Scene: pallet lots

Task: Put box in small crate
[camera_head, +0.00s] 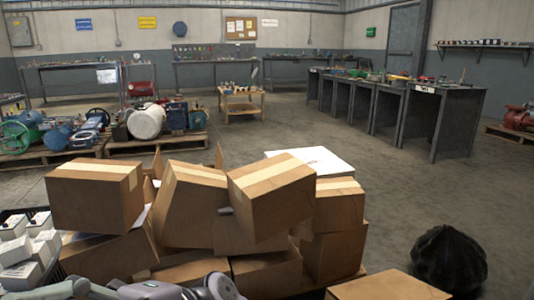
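Several brown cardboard boxes with pale tape are heaped in front of me. One tilted box (272,196) is at the upper middle, overlapping another tilted box (192,205) to its left. A further box (95,195) is at the left of the heap. A black crate (10,213) at the left edge holds several small white boxes (18,249). Grey arm links of mine cross the bottom left. A small grey piece shows against the left side of the upper middle box; I cannot tell whether it is a fingertip. No whole gripper shows.
A dark crumpled bag (449,259) lies on the floor at right, beside a low box (388,287). Pallets with machine parts (148,121) stand at back left. Dark workbenches (440,120) line the right. The middle floor is clear.

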